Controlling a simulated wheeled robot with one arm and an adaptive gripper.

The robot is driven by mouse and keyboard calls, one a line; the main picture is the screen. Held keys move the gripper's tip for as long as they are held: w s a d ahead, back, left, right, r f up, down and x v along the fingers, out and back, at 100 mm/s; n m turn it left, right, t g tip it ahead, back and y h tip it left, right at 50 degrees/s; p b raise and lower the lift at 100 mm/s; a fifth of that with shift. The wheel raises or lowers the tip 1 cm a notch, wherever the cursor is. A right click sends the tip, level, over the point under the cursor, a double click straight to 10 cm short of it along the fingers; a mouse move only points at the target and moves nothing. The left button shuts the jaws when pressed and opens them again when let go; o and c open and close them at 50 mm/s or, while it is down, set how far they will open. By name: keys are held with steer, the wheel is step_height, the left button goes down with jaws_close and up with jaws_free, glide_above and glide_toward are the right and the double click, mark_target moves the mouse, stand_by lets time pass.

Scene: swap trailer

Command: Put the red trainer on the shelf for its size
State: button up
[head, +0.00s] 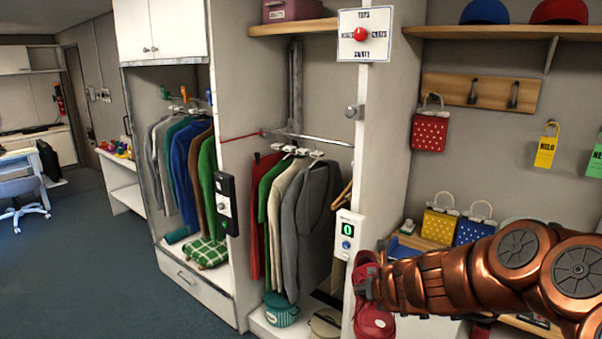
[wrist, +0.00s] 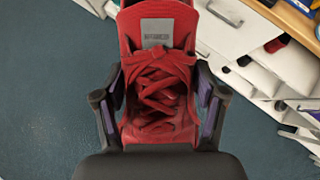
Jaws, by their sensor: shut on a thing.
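The red trainer (wrist: 160,75) fills the middle of the wrist view, with red laces and a grey tag on its tongue; the print is too small to read. My gripper (wrist: 160,92) is shut on it, one dark finger with a purple pad on each side. In the head view my copper arm reaches in from the right. Red material, seemingly the trainer (head: 364,266), shows at the arm's end by the white post. My fingers are hard to make out there. I cannot identify a shelf marked with sizes.
A control box (head: 347,234) showing a green 0 is on the post. Open blue floor (head: 90,275) lies left.

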steer(key=shift+s+f, duration=0.1)
stand_by(0.3)
steer(key=shift+s+f, duration=0.2)
steer(key=shift+f, duration=0.15)
steer(key=shift+f+b, duration=0.9)
steer(key=shift+b, duration=0.05)
steer(key=shift+w+d+r, duration=0.2)
steer(key=shift+w+r, duration=0.15)
steer(key=shift+r, duration=0.1)
steer(key=shift+a, duration=0.1)
